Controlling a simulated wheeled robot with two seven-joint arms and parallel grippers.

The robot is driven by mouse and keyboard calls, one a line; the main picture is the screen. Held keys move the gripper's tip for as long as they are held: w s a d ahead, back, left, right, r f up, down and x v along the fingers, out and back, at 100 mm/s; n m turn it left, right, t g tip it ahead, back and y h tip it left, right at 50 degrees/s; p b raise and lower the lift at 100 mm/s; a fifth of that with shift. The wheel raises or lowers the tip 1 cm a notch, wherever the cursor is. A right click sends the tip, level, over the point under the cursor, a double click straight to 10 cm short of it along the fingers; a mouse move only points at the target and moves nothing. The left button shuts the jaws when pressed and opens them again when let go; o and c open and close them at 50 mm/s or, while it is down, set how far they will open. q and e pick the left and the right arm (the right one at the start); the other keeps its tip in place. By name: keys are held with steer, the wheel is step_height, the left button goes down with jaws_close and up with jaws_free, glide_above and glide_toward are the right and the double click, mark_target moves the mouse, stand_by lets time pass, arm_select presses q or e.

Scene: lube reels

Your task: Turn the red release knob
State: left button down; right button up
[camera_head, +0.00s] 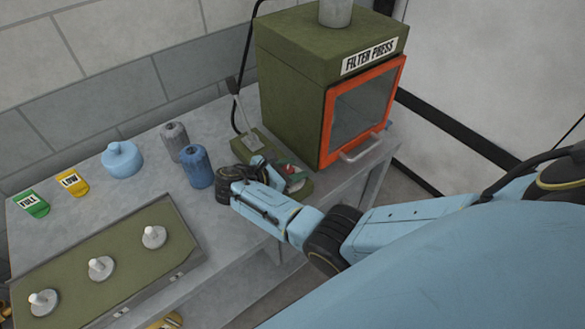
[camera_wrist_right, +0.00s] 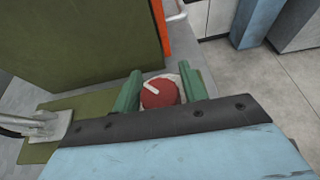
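The red release knob (camera_wrist_right: 158,92), round with a pale pointer line and a whitish base, shows in the right wrist view. My right gripper (camera_wrist_right: 160,85) has its two green fingers apart, one on each side of the knob, with a sliver of the pale base showing beside it. I see no clear grip on the knob. In the head view my right gripper (camera_head: 290,178) is low over the bench, just in front of the green filter press (camera_head: 292,95), and hides most of the knob. My left gripper is not in view.
A lever on a green plate (camera_head: 250,138) stands close to the gripper's left. A blue canister (camera_head: 197,166) and a grey one (camera_head: 175,141) stand further left. The press's door handle (camera_head: 361,150) juts out to the right. A green tray (camera_head: 125,250) with pegs lies front left.

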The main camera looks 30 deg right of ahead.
steer(key=shift+o, duration=1.2)
steer(key=shift+a, duration=0.1)
steer(key=v, duration=1.3)
steer(key=shift+b, duration=0.4)
steer(key=shift+a, duration=0.1)
